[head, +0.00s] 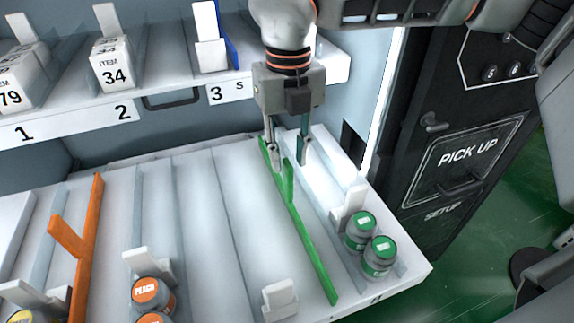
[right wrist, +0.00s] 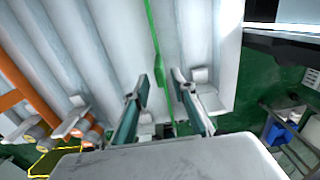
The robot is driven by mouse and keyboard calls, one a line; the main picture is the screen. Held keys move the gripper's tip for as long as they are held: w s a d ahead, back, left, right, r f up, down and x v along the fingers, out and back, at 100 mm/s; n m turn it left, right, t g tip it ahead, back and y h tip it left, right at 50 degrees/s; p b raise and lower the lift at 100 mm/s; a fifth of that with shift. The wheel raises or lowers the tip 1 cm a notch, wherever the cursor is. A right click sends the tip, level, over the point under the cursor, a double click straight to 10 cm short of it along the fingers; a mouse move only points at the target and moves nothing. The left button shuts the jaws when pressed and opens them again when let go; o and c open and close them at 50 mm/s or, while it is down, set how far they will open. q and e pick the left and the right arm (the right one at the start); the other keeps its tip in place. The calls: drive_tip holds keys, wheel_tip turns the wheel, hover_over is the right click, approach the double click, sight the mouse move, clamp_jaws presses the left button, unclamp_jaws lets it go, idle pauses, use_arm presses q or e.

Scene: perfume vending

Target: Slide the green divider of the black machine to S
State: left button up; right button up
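The green divider (head: 305,235) stands as a long thin strip on the white lower shelf (head: 225,220), running from back to front, with a raised tab near its back end. It also shows in the right wrist view (right wrist: 158,55). My right gripper (head: 288,165) is open above the divider's back part, one finger on each side of it. In the right wrist view the fingers (right wrist: 162,85) are apart with the green strip between them; I cannot tell whether either touches it. Small marks at the shelf's front edge are too small to read. My left gripper is not in view.
Two green-capped jars (head: 370,245) stand right of the divider before a white pusher (head: 348,208). An orange divider (head: 85,250) and orange-capped jars (head: 148,293) are at left. The upper shelf (head: 130,110) is behind. The lanes left of the green divider are mostly empty.

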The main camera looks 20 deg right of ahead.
sight(288, 163)
drive_tip(key=shift+f, duration=1.8)
clamp_jaws()
drive_tip(key=a, duration=0.4)
drive_tip(key=shift+a, duration=0.4)
unclamp_jaws()
drive_tip(key=shift+a, duration=0.1)
